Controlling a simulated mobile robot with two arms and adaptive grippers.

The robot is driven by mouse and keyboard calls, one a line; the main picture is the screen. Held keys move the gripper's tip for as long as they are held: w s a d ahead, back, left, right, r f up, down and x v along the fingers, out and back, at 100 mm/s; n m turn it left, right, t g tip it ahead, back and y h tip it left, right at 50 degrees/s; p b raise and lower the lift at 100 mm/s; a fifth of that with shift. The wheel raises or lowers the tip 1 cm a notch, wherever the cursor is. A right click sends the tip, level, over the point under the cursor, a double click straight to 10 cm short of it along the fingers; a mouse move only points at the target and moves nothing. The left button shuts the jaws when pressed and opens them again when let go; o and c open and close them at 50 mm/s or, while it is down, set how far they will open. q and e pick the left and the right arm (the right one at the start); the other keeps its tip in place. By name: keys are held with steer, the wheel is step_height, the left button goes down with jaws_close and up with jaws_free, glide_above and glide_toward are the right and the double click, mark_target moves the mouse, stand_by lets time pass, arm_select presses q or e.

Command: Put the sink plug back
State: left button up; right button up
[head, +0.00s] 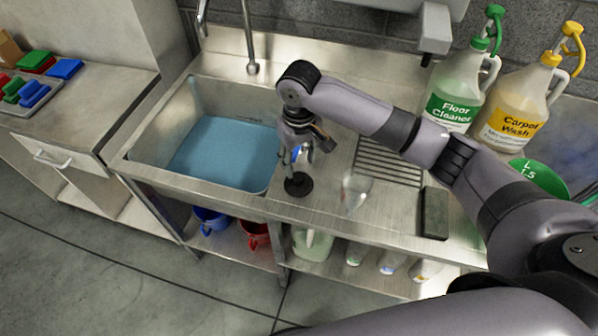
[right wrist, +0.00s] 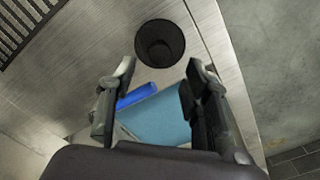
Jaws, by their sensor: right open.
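A black round plug (head: 298,185) stands on the steel counter just right of the sink, near the front edge. It also shows in the right wrist view (right wrist: 160,42), at the top, just beyond the fingertips. The sink (head: 150,135) holds blue water (head: 222,152); its drain is not visible. My right gripper (head: 296,164) points down above the plug, with its fingers apart and nothing clearly held. In the right wrist view, my right gripper (right wrist: 162,65) is open, and the plug lies beyond the gap. My left gripper is not in view.
A faucet (head: 251,68) hangs over the sink's back. A clear glass (head: 356,190), a dark block (head: 435,213), and Floor Cleaner (head: 458,88) and Carpet Wash (head: 520,100) jugs stand right.

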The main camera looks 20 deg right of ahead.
mark_target(299, 176)
steer(key=shift+r, duration=2.4)
